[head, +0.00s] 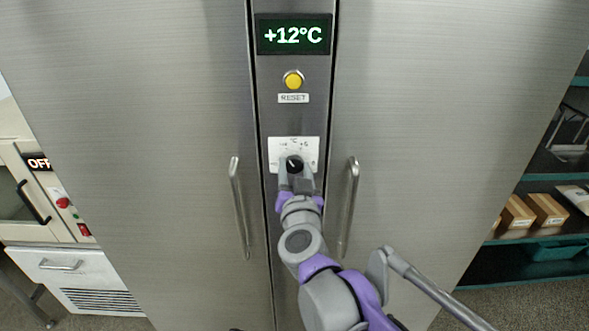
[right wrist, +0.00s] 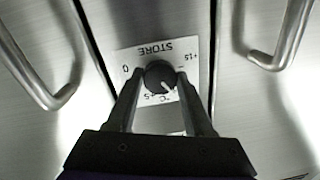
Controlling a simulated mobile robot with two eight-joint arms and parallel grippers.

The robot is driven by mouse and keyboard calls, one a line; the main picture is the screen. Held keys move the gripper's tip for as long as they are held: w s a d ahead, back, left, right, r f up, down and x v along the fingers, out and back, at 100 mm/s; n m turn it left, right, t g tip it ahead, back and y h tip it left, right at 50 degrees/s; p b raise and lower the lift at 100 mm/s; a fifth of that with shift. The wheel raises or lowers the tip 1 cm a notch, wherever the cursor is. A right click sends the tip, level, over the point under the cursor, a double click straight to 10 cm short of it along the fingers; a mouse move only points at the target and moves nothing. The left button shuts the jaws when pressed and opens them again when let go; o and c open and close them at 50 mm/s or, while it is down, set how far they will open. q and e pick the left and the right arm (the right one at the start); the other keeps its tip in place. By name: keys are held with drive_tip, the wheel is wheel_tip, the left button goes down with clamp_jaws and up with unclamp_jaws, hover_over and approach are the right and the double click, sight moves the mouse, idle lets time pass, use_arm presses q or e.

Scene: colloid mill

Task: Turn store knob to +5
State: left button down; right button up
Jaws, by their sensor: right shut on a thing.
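The black round store knob (head: 294,165) sits on a white dial plate (head: 308,142) on the cabinet's centre strip. In the head view its white mark points to the upper left, left of the +5 label. The right wrist view shows the knob (right wrist: 159,75) upside down, with STORE, 0, +5 and +15 printed around it; its mark points to the lower right, away from +5. My right gripper (head: 296,176) is shut on the knob, one finger on each side; its fingers also show in the right wrist view (right wrist: 160,92). My left gripper is out of view.
A green display (head: 293,35) reads +12°C above a yellow reset button (head: 293,80). Vertical door handles (head: 238,208) and (head: 349,208) stand out on both sides of my right gripper. Shelves with boxes (head: 547,209) are at the right; a machine showing OFF (head: 38,163) is at the left.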

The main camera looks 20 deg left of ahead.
drive_tip(key=shift+m, duration=0.3)
clamp_jaws()
drive_tip(key=shift+m, duration=1)
drive_tip(key=m, duration=0.2)
drive_tip(key=shift+m, duration=0.4)
drive_tip(key=m, duration=0.6)
drive_tip(key=shift+m+t, duration=0.3)
drive_tip(key=o, duration=1.2)
unclamp_jaws()
drive_tip(key=shift+o, duration=0.2)
